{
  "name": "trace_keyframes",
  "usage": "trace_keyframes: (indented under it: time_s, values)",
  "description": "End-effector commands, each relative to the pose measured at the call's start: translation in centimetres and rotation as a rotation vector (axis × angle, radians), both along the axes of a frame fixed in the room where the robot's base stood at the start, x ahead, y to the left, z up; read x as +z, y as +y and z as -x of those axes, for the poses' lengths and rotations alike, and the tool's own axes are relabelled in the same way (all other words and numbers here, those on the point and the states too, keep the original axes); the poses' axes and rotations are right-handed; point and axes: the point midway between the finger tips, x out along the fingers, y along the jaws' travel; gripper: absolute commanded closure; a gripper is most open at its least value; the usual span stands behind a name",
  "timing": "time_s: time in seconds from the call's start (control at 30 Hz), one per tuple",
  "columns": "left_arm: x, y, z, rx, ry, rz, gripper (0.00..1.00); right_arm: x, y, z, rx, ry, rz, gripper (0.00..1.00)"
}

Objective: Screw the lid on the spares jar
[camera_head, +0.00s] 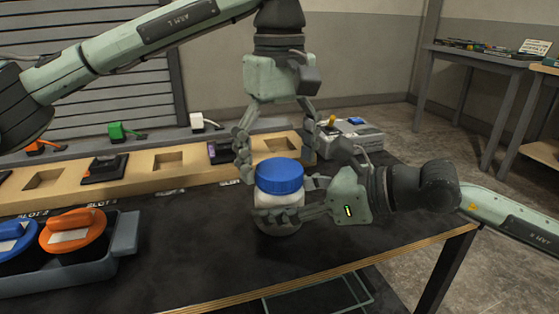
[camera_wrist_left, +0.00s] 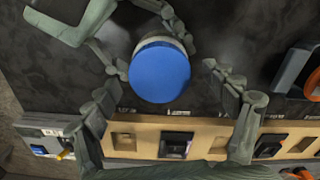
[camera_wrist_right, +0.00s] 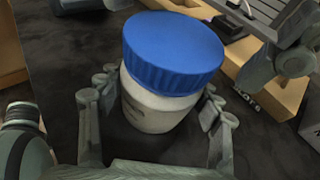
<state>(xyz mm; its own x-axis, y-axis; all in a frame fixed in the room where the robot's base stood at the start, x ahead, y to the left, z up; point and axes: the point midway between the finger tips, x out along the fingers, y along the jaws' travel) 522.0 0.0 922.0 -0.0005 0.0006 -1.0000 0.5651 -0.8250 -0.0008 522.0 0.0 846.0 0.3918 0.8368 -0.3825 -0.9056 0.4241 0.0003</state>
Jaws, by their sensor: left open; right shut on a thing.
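The spares jar (camera_head: 279,201) is white and stands upright near the table's front edge, with a ribbed blue lid (camera_head: 280,176) on its mouth. The lid looks level; I cannot tell how tight it is. My right gripper (camera_head: 285,203) is shut around the jar's body from the right, one finger on each side, below the lid. The right wrist view shows the jar body (camera_wrist_right: 150,108) and lid (camera_wrist_right: 172,55) between those fingers. My left gripper (camera_head: 273,150) points down, open and empty, above and behind the lid. In the left wrist view the lid (camera_wrist_left: 160,72) lies between its spread fingers, apart from both.
A tan slotted console (camera_head: 205,172) with dark modules runs behind the jar. A grey tray (camera_head: 122,240) with blue and orange lidded containers (camera_head: 72,232) stands at the left. A grey box (camera_head: 350,135) is behind my right gripper. The dark tabletop (camera_head: 190,250) left of the jar is clear.

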Motion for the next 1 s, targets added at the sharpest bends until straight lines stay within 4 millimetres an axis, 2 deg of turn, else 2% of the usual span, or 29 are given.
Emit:
trace_keyframes:
  time_s: [0.17, 0.4, 0.53, 0.7, 1.0]
  values:
    - [3.0, -0.1, 0.0, 0.000, -0.004, 0.002, 0.15, -0.1, 0.0, 0.0, 0.000, 0.000, 0.001, 1.00]
    - [8.2, 0.0, 0.0, 0.001, -0.005, 0.002, 0.15, -0.1, 0.0, 0.0, 0.000, 0.000, 0.001, 1.00]
    - [10.2, 0.0, 0.0, 0.001, -0.004, -0.001, 0.15, -0.1, 0.0, 0.0, 0.000, 0.000, 0.001, 1.00]
    - [11.4, 0.0, 0.0, -0.001, -0.001, -0.001, 0.15, -0.1, 0.0, 0.0, 0.000, 0.000, 0.001, 1.00]
    - [11.6, 0.0, 0.1, -0.002, 0.000, 0.000, 0.15, -0.1, 0.0, 0.0, 0.000, 0.000, 0.001, 1.00]
